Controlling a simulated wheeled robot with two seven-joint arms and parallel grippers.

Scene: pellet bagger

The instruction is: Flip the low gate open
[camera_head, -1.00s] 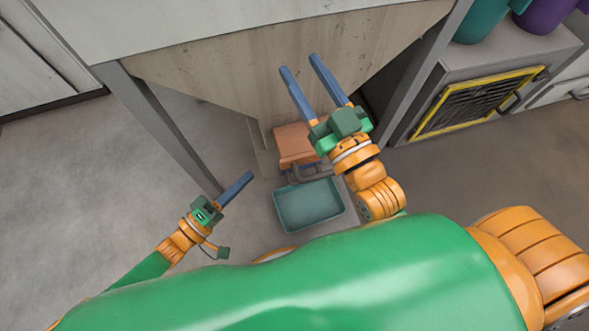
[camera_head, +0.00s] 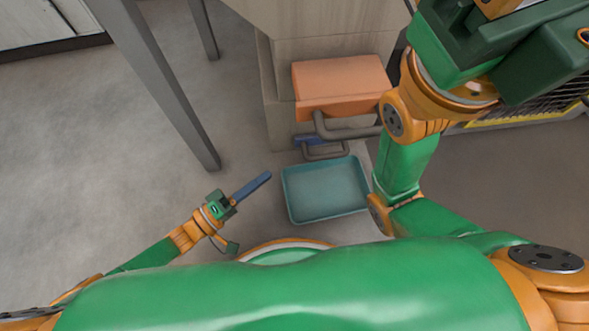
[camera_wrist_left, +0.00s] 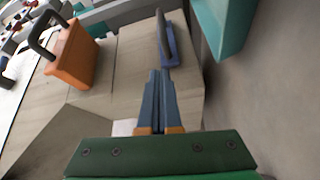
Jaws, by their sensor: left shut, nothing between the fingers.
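The low gate is the blue piece (camera_head: 306,141) with a grey handle, low on the hopper spout below the orange block. In the left wrist view the blue low gate (camera_wrist_left: 172,46) shows just beyond my fingertips, with its grey bar along its left side. My left gripper (camera_head: 267,176) is shut and empty, left of the teal tray and below the low gate in the head view. Its blue fingers (camera_wrist_left: 160,74) lie together in the left wrist view, apart from the gate as far as I can tell. My right gripper's fingers are outside the head view.
The orange block (camera_head: 342,84) with its own grey handle sits above the low gate. A teal tray (camera_head: 325,210) lies on the floor below. A grey hopper leg (camera_head: 165,85) stands to the left. Floor on the left is clear.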

